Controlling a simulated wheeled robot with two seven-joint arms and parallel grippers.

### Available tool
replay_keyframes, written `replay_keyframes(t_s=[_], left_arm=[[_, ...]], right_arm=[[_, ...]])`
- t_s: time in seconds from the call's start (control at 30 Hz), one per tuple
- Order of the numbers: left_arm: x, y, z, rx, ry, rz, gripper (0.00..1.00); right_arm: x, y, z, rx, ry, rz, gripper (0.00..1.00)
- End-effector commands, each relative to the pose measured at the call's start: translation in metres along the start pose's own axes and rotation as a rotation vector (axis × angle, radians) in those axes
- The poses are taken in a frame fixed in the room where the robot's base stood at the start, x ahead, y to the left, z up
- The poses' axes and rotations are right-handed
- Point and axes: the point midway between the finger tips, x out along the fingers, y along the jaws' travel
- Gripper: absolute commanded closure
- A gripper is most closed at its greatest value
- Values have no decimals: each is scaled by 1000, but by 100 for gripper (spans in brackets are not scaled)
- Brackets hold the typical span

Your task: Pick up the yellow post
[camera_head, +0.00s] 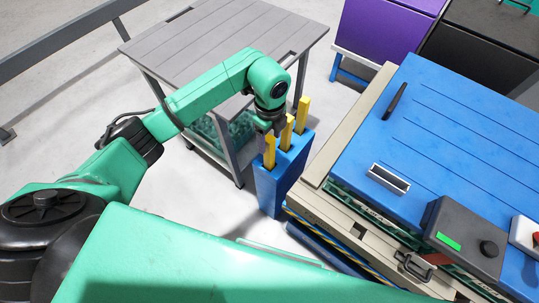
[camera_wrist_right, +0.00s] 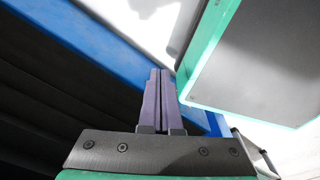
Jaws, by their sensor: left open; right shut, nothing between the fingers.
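Three yellow posts stand upright in a row in a blue holder (camera_head: 270,190): a front post (camera_head: 270,152), a middle post (camera_head: 287,133) and a back post (camera_head: 302,115). My left gripper (camera_head: 270,129) reaches down from the green arm, with its dark fingers close to the front and middle posts. It is open, and I cannot tell whether a post is between its fingers. My right gripper (camera_wrist_right: 160,74) shows in the right wrist view with its two purple-grey fingers together and nothing between them. No post shows in that view.
A grey table (camera_head: 215,40) stands behind the holder on the left. A blue-topped workbench (camera_head: 440,130) with a black control box (camera_head: 465,238) stands close to the right. Purple (camera_head: 385,30) and black cabinets are at the back right. Pale floor is clear left of the holder.

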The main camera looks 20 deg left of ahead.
Motion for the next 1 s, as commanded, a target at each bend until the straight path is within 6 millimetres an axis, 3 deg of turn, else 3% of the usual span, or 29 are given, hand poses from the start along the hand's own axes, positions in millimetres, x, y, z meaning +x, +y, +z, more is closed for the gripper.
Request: replay_keyframes(t_s=[0.17,0.37,0.4,0.57,1.0], left_arm=[[28,3,0,0,1,3,30],[31,2,0,1,0,0,30],[31,2,0,1,0,0,38],[30,2,0,1,1,0,99],[30,2,0,1,1,0,100]], right_arm=[[-3,-6,-4,3,6,-9,100],[-3,-11,-3,2,5,-14,100],[-3,-11,-3,2,4,-14,100],[-3,-10,0,1,0,-13,100],[-3,-5,2,-1,-4,-7,100]])
